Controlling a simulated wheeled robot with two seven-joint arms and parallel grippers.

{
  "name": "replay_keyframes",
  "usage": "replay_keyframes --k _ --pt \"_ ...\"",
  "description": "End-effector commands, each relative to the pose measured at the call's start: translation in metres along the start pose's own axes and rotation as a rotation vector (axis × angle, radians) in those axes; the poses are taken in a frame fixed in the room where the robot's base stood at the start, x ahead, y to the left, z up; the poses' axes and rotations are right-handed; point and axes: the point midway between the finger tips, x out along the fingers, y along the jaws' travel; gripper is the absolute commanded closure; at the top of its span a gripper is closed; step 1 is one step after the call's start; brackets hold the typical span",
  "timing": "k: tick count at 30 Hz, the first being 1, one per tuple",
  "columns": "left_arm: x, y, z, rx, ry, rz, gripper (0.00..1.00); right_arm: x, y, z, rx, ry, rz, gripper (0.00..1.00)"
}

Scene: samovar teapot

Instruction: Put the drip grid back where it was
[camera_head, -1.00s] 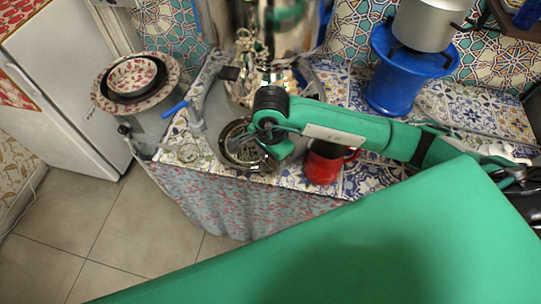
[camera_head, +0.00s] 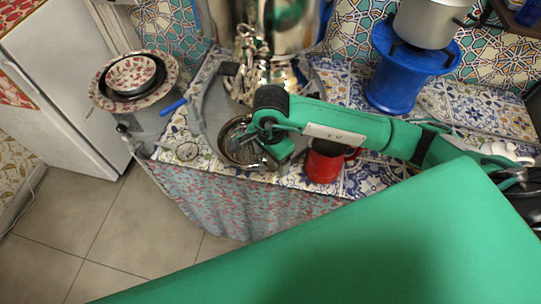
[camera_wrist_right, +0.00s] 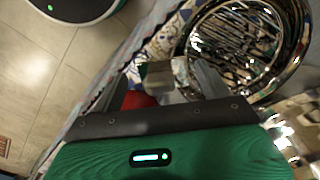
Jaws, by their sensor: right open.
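A shiny round metal drip bowl (camera_head: 228,135) stands at the counter's front, below the samovar (camera_head: 285,35). In the right wrist view the bowl (camera_wrist_right: 304,42) is at the upper right, with the barred metal drip grid (camera_wrist_right: 232,48) inside its outline. I cannot tell whether the grid lies flat or tilted there. My right gripper (camera_head: 268,158) is at the bowl's right front edge, partly hidden by its own arm. In the wrist view the right gripper (camera_wrist_right: 175,82) is open beside the bowl, with no grid between its fingers. My left gripper is not in view.
A red mug (camera_head: 322,164) stands close to the right of my gripper, under my forearm. A blue stand (camera_head: 397,85) with a grey pot is at the back right. Stacked patterned bowls (camera_head: 132,75) are at the left. The counter's front edge is close.

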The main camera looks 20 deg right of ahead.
Motion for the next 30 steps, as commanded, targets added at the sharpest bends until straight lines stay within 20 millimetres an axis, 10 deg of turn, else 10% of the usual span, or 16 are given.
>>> replay_keyframes --k 11,30 --pt "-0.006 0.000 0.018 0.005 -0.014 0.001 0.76 -0.021 -0.001 0.000 -0.001 0.001 -0.004 0.22" --pt "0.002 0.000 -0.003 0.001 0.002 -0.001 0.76 -0.127 -0.001 0.000 -0.001 0.001 -0.002 0.22"
